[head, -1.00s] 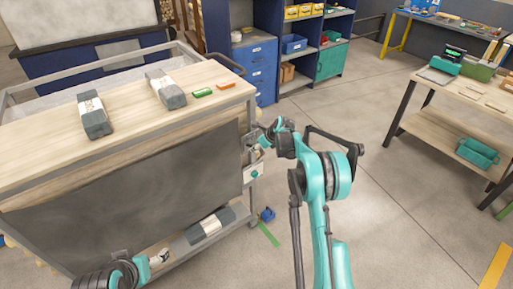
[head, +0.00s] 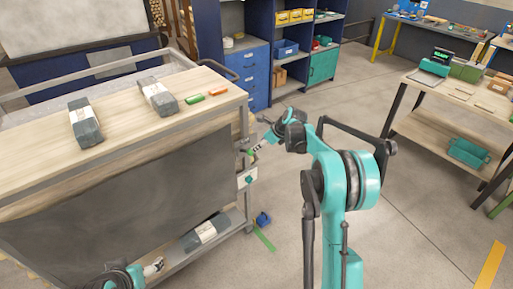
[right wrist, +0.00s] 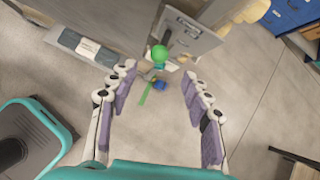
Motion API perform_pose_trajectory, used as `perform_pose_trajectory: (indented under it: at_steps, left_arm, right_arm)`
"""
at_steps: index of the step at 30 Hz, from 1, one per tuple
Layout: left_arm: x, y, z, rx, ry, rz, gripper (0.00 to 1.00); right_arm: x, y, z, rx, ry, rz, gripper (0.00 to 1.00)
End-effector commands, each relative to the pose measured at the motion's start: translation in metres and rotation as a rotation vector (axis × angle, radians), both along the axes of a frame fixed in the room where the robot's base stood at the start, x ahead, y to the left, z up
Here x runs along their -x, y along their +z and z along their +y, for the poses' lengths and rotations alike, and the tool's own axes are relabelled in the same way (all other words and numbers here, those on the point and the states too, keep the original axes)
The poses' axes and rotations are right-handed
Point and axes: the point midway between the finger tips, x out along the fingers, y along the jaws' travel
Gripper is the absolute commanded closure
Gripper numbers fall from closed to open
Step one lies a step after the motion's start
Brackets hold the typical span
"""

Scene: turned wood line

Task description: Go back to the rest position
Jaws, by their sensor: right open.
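A round green knob (right wrist: 160,54) shows beyond the fingertips, near a grey panel (right wrist: 190,38); the gap between is hard to judge. My left gripper (head: 153,267) is low at the bottom left beside the cart's lower shelf, mostly hidden, its jaws too small to read.
The wood-topped cart (head: 130,140) carries two grey wrapped blocks (head: 85,122) (head: 157,97), a green piece (head: 194,99) and an orange piece (head: 217,92). A blue object (head: 263,219) lies on the floor. A workbench (head: 455,95) stands right; floor between is open.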

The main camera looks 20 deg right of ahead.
Motion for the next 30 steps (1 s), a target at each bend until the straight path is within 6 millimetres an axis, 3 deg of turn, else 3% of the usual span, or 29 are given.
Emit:
perform_pose_trajectory:
  at_steps: [16,20,23,30]
  left_arm:
    - [0.0,0.0,0.0,0.0,0.0,0.0,0.25]
    - [0.0,-0.001,0.0,0.0,0.0,0.0,0.25]
    - [0.0,-0.001,0.0,0.0,0.0,0.0,0.25]
    - [0.0,-0.004,0.0,0.0,0.0,0.0,0.25]
  right_arm:
    - [0.004,0.005,-0.002,0.001,0.002,-0.001,0.51]
    - [0.014,0.016,0.005,0.049,0.058,-0.018,0.51]
    - [0.038,0.037,0.018,0.156,0.183,-0.055,0.51]
    - [0.138,0.089,0.059,0.551,0.664,-0.176,0.51]
